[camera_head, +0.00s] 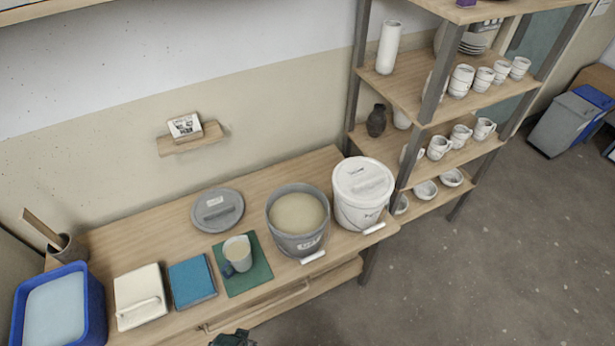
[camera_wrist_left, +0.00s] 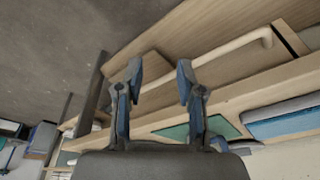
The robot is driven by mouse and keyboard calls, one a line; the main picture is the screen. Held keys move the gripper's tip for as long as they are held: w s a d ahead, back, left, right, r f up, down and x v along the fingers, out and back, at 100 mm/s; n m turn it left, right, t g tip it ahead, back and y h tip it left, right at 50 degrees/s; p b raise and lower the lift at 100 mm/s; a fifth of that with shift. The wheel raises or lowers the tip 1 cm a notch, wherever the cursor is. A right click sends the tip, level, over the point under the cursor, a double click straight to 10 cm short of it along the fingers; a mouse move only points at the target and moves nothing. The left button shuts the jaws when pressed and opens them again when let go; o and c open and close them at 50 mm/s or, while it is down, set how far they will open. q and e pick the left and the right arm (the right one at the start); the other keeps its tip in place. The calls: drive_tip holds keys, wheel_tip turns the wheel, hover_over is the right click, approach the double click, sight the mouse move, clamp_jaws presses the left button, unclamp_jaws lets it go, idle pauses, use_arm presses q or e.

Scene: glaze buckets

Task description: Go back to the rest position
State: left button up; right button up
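My left gripper (camera_wrist_left: 160,78) is open in the left wrist view, with nothing between its two fingers. In the head view only a dark piece of it (camera_head: 232,338) shows at the bottom edge, in front of the table (camera_head: 285,169). My right gripper is in neither view. A grey bucket (camera_head: 285,238) of beige glaze stands open on the table. Its grey lid (camera_head: 217,210) lies behind and to the left. A white bucket (camera_head: 357,218) with its lid on stands to the right. A mug (camera_head: 239,256) stands on a green mat (camera_head: 262,268).
A blue tub (camera_head: 98,300), a white lidded box (camera_head: 133,284) and a blue book (camera_head: 190,280) are on the table's left part. A shelf (camera_head: 400,75) with cups and bowls stands at right. The floor (camera_head: 480,270) in front is clear.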

use_arm(q)
drive_tip(key=s+f, duration=0.3)
drive_tip(key=f, duration=0.8)
drive_tip(key=s+f+g+b, duration=0.1)
drive_tip(key=s+f, duration=0.1)
drive_tip(key=f, duration=0.9)
drive_tip(key=shift+s+a+f, duration=0.2)
drive_tip(key=shift+s+f, duration=0.1)
drive_tip(key=shift+s, duration=0.1)
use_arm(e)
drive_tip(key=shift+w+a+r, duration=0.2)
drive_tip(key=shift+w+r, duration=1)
